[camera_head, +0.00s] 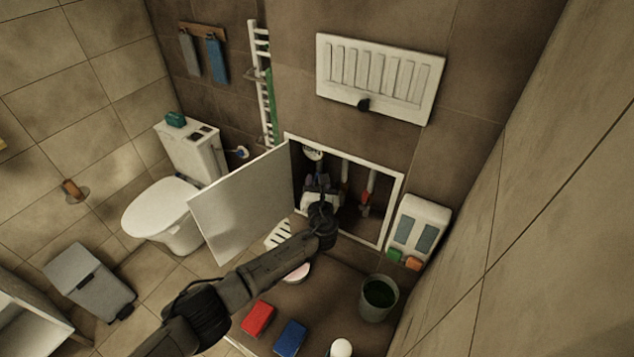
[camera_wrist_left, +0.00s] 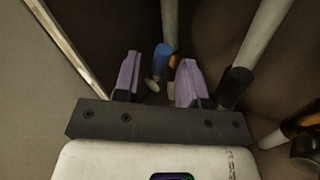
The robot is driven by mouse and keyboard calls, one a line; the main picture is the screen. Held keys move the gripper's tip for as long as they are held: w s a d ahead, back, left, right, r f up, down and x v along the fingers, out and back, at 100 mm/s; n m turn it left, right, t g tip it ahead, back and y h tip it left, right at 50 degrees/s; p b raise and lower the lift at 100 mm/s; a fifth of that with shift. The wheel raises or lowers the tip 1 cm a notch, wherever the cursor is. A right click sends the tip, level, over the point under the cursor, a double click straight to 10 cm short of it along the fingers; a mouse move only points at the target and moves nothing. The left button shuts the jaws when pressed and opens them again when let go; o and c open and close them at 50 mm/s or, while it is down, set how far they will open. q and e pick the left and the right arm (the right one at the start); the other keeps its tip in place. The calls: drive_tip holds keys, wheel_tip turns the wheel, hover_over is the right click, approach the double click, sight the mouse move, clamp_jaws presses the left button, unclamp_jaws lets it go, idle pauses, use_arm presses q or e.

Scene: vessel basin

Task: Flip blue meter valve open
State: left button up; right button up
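The blue meter valve handle (camera_wrist_left: 162,55) shows in the left wrist view as a small blue piece by a pale pipe, inside the open wall recess. My left gripper (camera_wrist_left: 160,60) has its two purple fingers apart, and the blue handle appears between their tips. I cannot tell whether they touch it. In the head view my left gripper (camera_head: 320,180) reaches into the recess and hides most of what is around the blue valve. My right gripper is not in view.
The recess's white door (camera_head: 240,205) stands open to the left of my arm. A red-handled valve (camera_head: 366,198) and pipes are right of my gripper inside the white frame (camera_head: 395,210). A bucket (camera_head: 379,298), a red block (camera_head: 257,318) and a blue block (camera_head: 290,337) stand below.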

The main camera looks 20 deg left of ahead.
use_arm(q)
drive_tip(key=shift+w+a, duration=0.1)
drive_tip(key=shift+w, duration=0.15)
drive_tip(key=shift+c, duration=0.4)
clamp_jaws()
